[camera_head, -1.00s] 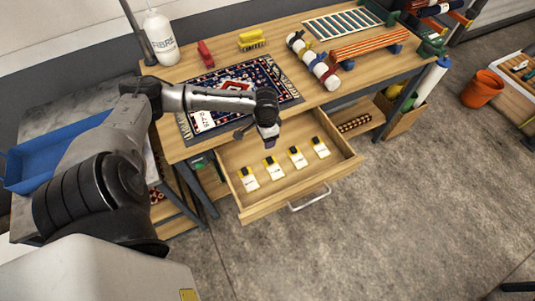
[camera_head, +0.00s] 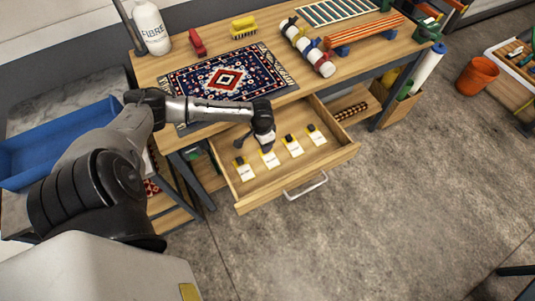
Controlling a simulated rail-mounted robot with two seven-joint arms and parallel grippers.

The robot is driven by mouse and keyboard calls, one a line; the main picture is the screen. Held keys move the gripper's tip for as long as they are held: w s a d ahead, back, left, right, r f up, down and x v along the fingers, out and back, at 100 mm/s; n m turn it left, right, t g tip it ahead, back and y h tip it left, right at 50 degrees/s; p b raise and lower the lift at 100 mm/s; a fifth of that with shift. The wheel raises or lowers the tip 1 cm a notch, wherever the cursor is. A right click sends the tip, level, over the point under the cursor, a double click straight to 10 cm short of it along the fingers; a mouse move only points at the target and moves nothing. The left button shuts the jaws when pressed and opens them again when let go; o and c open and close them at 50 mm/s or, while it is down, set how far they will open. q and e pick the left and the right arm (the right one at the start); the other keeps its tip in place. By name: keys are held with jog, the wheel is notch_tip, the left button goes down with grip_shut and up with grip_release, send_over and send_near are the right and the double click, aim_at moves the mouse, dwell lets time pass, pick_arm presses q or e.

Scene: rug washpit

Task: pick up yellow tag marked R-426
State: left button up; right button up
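Several yellow-and-white tags lie in a row in the open wooden drawer (camera_head: 250,199): a leftmost tag (camera_head: 245,172), a second tag (camera_head: 270,159), a third tag (camera_head: 293,147) and a rightmost tag (camera_head: 316,136). Their print is too small to read, so I cannot tell which is R-426. My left gripper (camera_head: 264,146) points down over the drawer, just above the second tag from the left and partly covering its upper end. I cannot tell whether it touches that tag or whether its fingers are open. My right gripper is out of view.
Above the drawer, the workbench holds a patterned rug (camera_head: 227,78), a white bottle (camera_head: 152,30), a red object (camera_head: 197,42), a yellow brush (camera_head: 243,27) and a banded roll (camera_head: 308,48). A blue tray (camera_head: 60,140) is at left. The floor before the drawer is clear.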

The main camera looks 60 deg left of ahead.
aim_at(269, 156)
pick_arm(q)
notch_tip(269, 156, down, 5)
jog(key=shift+s+d+r+b, duration=0.15)
jog(key=shift+r+b, duration=0.05)
jog(key=shift+b, duration=0.4)
jog(key=c, duration=1)
jog(key=shift+r, duration=0.1)
